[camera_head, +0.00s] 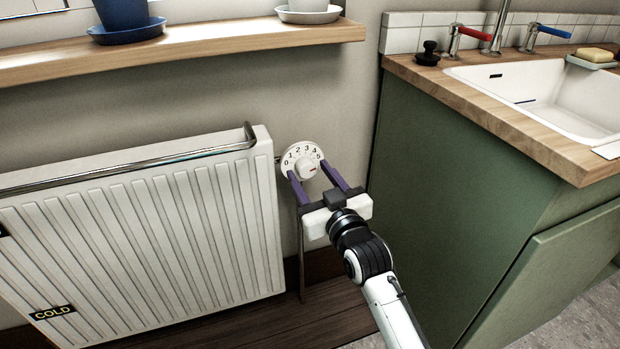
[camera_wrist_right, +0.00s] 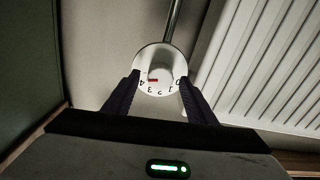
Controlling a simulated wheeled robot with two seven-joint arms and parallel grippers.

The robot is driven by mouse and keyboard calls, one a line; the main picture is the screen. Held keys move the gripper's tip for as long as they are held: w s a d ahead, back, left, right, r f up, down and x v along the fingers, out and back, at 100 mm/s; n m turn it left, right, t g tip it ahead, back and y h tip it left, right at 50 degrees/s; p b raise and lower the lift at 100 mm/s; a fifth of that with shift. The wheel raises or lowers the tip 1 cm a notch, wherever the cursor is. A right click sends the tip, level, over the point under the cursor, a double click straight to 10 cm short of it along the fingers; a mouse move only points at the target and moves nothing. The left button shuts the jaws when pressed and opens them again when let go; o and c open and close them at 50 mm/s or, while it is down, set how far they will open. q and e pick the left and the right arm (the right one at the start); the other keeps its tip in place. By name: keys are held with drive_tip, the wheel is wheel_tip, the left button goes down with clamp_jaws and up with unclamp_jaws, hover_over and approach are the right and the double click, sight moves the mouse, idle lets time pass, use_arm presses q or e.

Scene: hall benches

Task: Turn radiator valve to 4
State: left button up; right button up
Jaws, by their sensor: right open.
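The radiator valve shows in the head view as a white dial (camera_head: 289,170) numbered 0 to 5, with a round knob (camera_head: 303,172) at its centre. A red mark on the knob points to the right. My left gripper is out of view.
The white radiator (camera_head: 130,230) stands left of the valve, with a rail along its top and a COLD label (camera_head: 53,312). A wooden shelf (camera_head: 200,48) with pots hangs above. A green sink cabinet (camera_head: 450,200) stands close on the right.

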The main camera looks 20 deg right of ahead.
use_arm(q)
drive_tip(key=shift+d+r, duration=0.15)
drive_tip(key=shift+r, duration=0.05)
use_arm(e)
drive_tip(key=shift+w, duration=0.65)
